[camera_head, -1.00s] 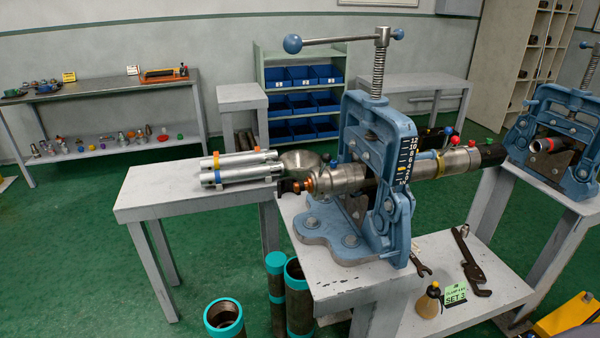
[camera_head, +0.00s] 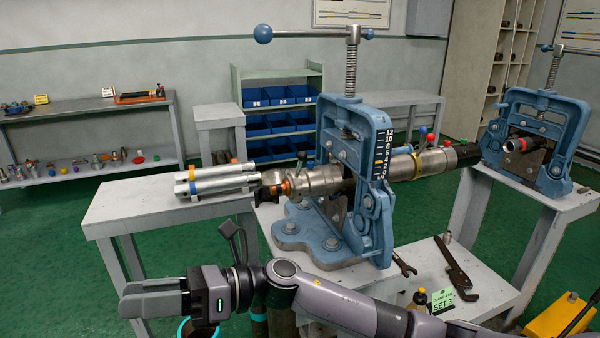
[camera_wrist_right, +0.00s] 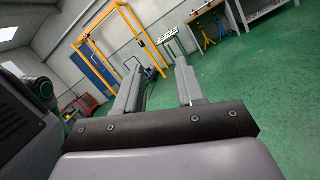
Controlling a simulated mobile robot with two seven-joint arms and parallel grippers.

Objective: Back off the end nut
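A silver cylindrical tool (camera_head: 325,180) lies level through the blue vise (camera_head: 375,195). A small copper-coloured end piece (camera_head: 287,187) shows at its left end; I cannot tell for sure whether it is the end nut. My right gripper (camera_head: 125,301) is at the lower left, in front of the vise bench, pointing left. It is well apart from the tool and lower in the picture. In the right wrist view its two fingers (camera_wrist_right: 158,66) are spread with nothing between them. My left gripper is not in view.
Silver tubes (camera_head: 215,180) with coloured bands lie on the left bench (camera_head: 110,212). A wrench (camera_head: 455,270), a small bottle (camera_head: 420,298) and a green card (camera_head: 441,300) are on the lower shelf. A second blue vise (camera_head: 535,135) stands at right. Green floor is open at left.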

